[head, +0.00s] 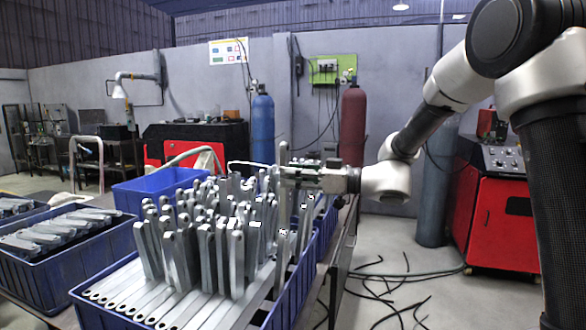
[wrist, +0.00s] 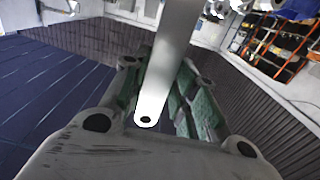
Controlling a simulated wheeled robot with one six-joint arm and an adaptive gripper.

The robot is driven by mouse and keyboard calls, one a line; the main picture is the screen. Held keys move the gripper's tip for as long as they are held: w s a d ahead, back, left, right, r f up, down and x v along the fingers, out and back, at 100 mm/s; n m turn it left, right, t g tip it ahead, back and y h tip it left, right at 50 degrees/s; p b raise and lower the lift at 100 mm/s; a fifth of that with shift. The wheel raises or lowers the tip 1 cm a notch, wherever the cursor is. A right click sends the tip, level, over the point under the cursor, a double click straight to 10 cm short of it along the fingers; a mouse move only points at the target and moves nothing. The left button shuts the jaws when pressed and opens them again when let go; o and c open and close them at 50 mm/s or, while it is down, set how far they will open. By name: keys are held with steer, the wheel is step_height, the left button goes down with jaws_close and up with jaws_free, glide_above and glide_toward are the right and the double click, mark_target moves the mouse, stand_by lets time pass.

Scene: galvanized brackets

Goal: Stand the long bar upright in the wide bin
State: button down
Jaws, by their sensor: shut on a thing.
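The long bar (head: 283,212) is a grey metal strip held upright by my gripper (head: 285,174). It stands at the right side of the blue front bin (head: 300,278), which looks like the wide bin. The bar's lower end merges with the other parts there, so I cannot tell whether it touches the bin floor. In the wrist view the bar (wrist: 170,55) runs between the green finger pads of my gripper (wrist: 155,100), its holed end towards the camera. My gripper is shut on it.
Several grey brackets (head: 180,255) stand crowded in the front bin, with flat bars (head: 130,298) lying in front of them. A left blue bin (head: 45,275) holds lying brackets. Another blue bin (head: 145,195) is behind. Black cables (head: 385,285) lie on the floor at right.

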mark_target(288, 227)
steer(key=shift+f, duration=7.05)
steer(key=c, duration=1.1)
jaws_free()
steer(key=shift+o, duration=0.2)
steer(key=shift+f, duration=0.1)
steer(key=v, duration=1.2)
